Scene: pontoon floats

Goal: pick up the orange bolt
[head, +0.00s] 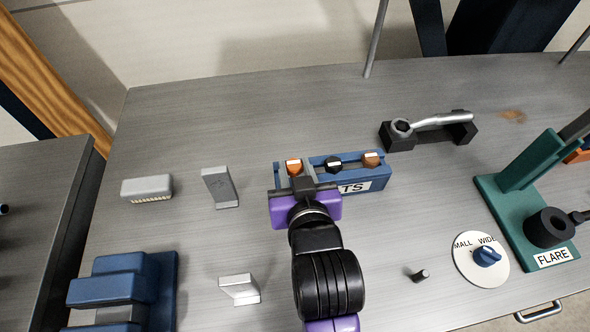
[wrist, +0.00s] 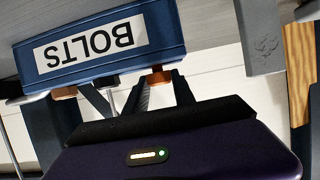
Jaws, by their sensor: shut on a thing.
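The orange bolt (head: 293,166) has a pale mark on its head and is at the left end of the blue bolt rack (head: 350,172), whose label reads "BOLTS" in the wrist view (wrist: 158,45). My gripper (head: 303,172) reaches the rack's left end from the front and partly covers it and its label. In the wrist view my gripper (wrist: 160,92) is shut on the orange bolt (wrist: 158,77), which shows between the two dark fingers. Whether the bolt is clear of its seat I cannot tell.
A black bolt (head: 333,163) and a brown bolt (head: 370,159) sit to the right in the rack. A wrench on a black holder (head: 400,140) lies behind right. Grey blocks (head: 220,187) stand to the left. A green flaring tool (head: 510,200) and a dial (head: 480,262) are at right.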

